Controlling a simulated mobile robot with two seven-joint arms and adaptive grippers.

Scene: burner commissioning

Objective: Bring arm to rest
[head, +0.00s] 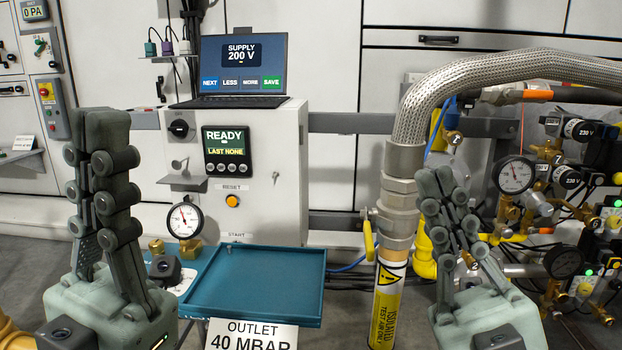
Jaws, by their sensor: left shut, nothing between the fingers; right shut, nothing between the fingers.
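My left gripper (103,120) stands upright at the left of the head view, its fingers pointing up and closed together with nothing between them. It is in front of the left wall panels and left of the control cabinet. My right gripper (437,178) is upright at the lower right, fingers closed together and empty, in front of the gas pipework. Neither gripper touches anything that I can see. The lower parts of both arms are cut off by the bottom edge.
A control cabinet (258,150) carries a laptop (243,65) reading "SUPPLY 200 V" and a panel reading "READY". A braided hose (450,75), a yellow-labelled pipe (387,305) and gauges (514,175) crowd the right.

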